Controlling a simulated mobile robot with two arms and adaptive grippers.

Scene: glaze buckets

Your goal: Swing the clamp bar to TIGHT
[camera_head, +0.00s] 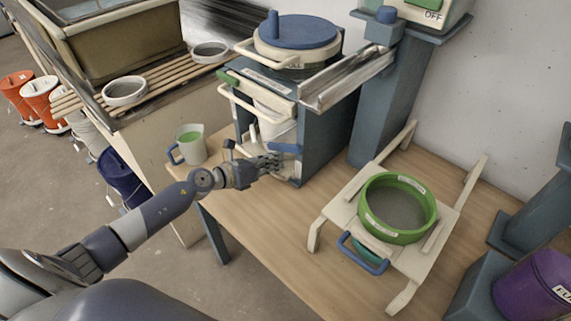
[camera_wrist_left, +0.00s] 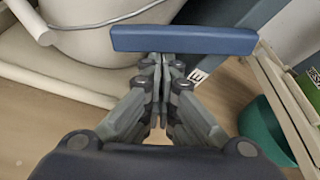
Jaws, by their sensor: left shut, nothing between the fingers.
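The clamp bar appears to be the short blue bar (camera_head: 286,147) low on the front of the blue-grey machine stand (camera_head: 325,125). It lies roughly level across the top of the left wrist view (camera_wrist_left: 183,40). My left gripper (camera_head: 276,161) is shut and empty, its fingertips (camera_wrist_left: 157,65) just short of the bar's near side. I cannot tell whether they touch it. A small white label (camera_wrist_left: 199,76) shows beside the fingers, only partly legible. My right gripper is not in view.
A cream bucket (camera_head: 273,123) stands inside the stand, behind the bar. A green sieve (camera_head: 397,208) rests on a cream rack to the right, above a teal bowl (camera_wrist_left: 266,130). The front table between is clear.

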